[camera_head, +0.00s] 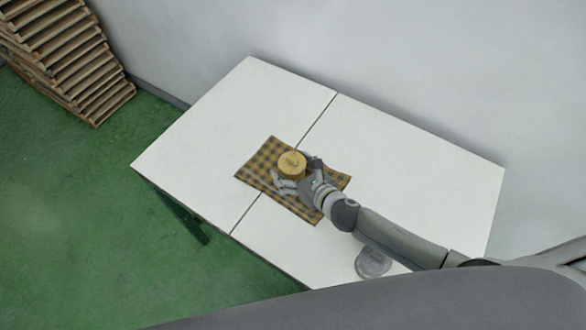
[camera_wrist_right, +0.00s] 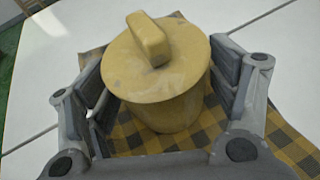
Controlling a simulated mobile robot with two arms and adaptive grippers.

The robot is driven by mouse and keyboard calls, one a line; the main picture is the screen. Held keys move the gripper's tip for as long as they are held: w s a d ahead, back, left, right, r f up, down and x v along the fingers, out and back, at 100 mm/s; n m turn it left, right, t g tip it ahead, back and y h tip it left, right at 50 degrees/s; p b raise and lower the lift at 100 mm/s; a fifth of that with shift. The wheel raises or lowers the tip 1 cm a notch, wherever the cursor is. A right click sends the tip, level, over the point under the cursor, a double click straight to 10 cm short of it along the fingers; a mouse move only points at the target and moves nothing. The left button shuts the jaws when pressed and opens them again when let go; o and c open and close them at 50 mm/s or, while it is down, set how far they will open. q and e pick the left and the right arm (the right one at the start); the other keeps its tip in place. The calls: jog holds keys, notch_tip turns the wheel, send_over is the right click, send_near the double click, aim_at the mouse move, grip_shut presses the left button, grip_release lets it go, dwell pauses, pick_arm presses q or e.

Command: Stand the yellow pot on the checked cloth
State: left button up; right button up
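The yellow pot (camera_head: 292,164) has a round lid with a bar-shaped handle. It stands upright and appears to rest on the checked cloth (camera_head: 258,165), which is yellow and dark grey and lies on the white table. In the right wrist view the pot (camera_wrist_right: 165,85) is between the two fingers of my right gripper (camera_wrist_right: 165,95), with the cloth (camera_wrist_right: 205,142) showing beneath and beside it. The fingers are apart, one on each side of the pot, and a gap shows beside its body. My left gripper is not in view.
The white table (camera_head: 215,130) has a seam across it, and its left and far right parts are clear. A grey round object (camera_head: 373,262) lies near the front edge, beside my right forearm. A stack of wooden pallets (camera_head: 65,55) stands on the green floor at the far left.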

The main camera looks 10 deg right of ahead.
jog(key=shift+r, duration=0.3)
jog(key=shift+r+p, duration=0.4)
jog(key=shift+p, duration=0.15)
jog(key=v, duration=0.5)
jog(key=b+v, duration=0.1)
jog(key=v, duration=0.4)
jog(key=shift+s+d+f, duration=0.15)
jog(key=shift+f, duration=0.05)
jog(key=shift+v, duration=0.85)
